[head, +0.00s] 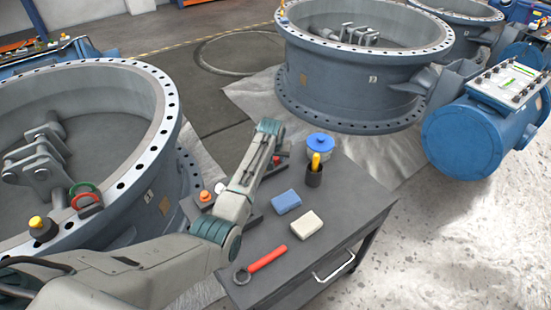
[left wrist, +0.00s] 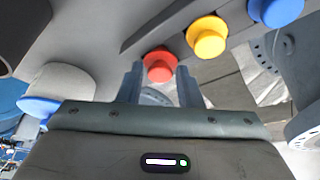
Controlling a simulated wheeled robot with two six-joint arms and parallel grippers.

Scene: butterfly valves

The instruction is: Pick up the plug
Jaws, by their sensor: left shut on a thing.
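In the left wrist view the red plug (left wrist: 158,66) sits between the two fingers of my left gripper (left wrist: 159,75). The gripper is shut on it, one finger on each side. A yellow plug (left wrist: 207,38) and a blue plug (left wrist: 276,10) stand in a row beside it on a dark strip. In the head view my left arm reaches over the grey cart (head: 345,190), and its wrist hides much of the plug row. A small red bit shows beside it. Whether the red plug still touches the strip, I cannot tell. My right gripper is not in view.

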